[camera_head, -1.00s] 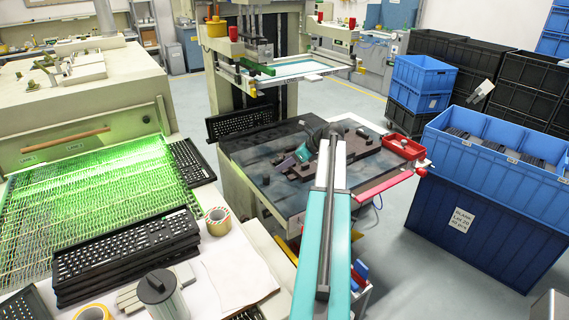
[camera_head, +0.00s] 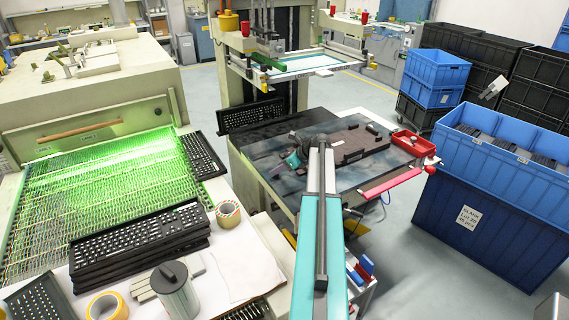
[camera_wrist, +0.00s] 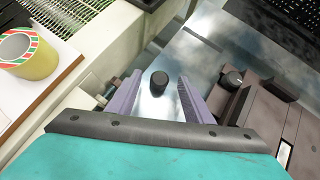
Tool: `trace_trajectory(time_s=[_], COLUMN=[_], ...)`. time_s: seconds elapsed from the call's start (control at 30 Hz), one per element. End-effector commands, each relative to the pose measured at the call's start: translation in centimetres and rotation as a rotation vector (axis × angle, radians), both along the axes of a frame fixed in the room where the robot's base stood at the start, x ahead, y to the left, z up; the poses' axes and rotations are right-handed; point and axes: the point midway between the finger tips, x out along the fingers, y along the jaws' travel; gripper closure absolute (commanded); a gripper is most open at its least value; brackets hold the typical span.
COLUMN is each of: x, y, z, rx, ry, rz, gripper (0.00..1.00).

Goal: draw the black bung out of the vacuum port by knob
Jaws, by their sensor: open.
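In the wrist view, the black bung (camera_wrist: 159,80), a short dark knob, stands upright on the grey reflective plate (camera_wrist: 190,52). My gripper (camera_wrist: 160,77) has its two purple fingers spread, one on each side of the bung in the picture, with gaps between. I cannot tell how far above the plate the fingertips are. In the head view, my gripper (camera_head: 293,160) is low over the left part of the dark press table (camera_head: 262,150). The arm hides much there, and I cannot make out the bung in that view.
A dark fixture (camera_head: 352,140) stands right of my gripper; its blocks and another black knob (camera_wrist: 232,79) show in the wrist view. A red tray (camera_head: 412,143) sits on the table's right. The screen frame (camera_head: 300,64) hangs above the back. A tape roll (camera_head: 228,213) lies left.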

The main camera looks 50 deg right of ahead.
Motion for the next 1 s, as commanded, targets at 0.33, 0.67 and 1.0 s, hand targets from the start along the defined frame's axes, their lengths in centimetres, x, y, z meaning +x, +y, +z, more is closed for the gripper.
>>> trace_trajectory(time_s=[0.33,0.67,1.0], x=[2.2,2.3,2.4], y=[0.4,0.5,0.5], z=[-2.1,-2.3,-2.3], rx=[0.001,0.0,0.0], ry=[0.0,0.0,0.0], rz=[0.001,0.001,0.003], gripper=[0.53,0.53,0.81])
